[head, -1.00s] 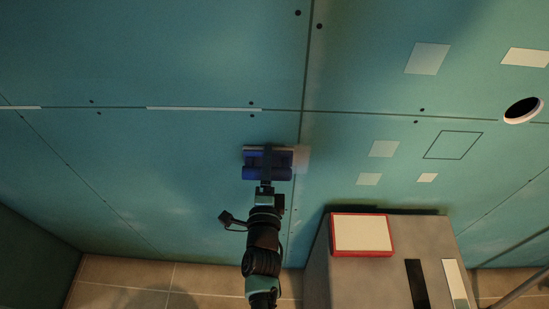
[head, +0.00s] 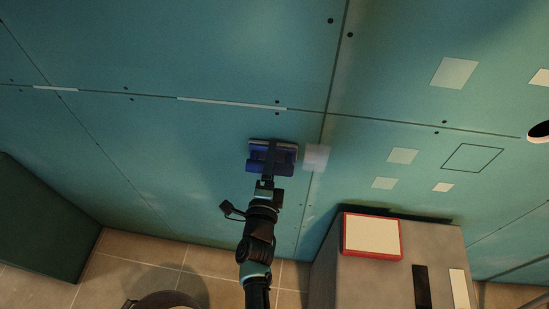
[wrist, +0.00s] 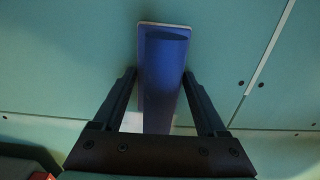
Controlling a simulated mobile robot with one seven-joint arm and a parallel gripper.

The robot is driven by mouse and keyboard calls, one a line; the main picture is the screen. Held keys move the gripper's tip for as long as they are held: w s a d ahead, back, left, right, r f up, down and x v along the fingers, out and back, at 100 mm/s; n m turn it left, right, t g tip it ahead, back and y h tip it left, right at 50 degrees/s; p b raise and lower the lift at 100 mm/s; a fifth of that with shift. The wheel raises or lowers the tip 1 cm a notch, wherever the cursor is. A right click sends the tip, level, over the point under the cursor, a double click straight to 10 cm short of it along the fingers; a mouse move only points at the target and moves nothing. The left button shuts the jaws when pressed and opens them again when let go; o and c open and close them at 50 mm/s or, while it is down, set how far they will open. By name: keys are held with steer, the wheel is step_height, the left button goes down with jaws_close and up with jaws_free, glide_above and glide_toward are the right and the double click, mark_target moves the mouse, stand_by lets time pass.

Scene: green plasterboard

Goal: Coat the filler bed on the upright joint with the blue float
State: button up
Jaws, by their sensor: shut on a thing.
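The blue float (head: 272,157) is held in my gripper (head: 267,181), in front of the green wall and left of the upright joint (head: 336,62). A pale whitish patch (head: 316,157) lies across that joint; a gap separates it from the float's right edge. In the wrist view my gripper (wrist: 162,105) is shut on the float (wrist: 163,80), whose long blue body stands between the fingers. I cannot tell whether the float touches the wall. A pale line (wrist: 265,60) with dark screw dots runs at the right there.
A grey block (head: 385,270) at lower right carries a red-rimmed tray (head: 401,238), a black strip and a white strip. White strips (head: 232,103) mark the level joint. Pale squares (head: 454,73) and a round hole (head: 541,131) lie right. A dark green block (head: 38,225) stands left.

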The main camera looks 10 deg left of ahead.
steer(key=shift+s+d, duration=0.15)
steer(key=shift+s, duration=2.65)
steer(key=shift+s, duration=0.15)
steer(key=s, duration=0.2)
steer(key=shift+s, duration=0.4)
steer(key=shift+f, duration=0.1)
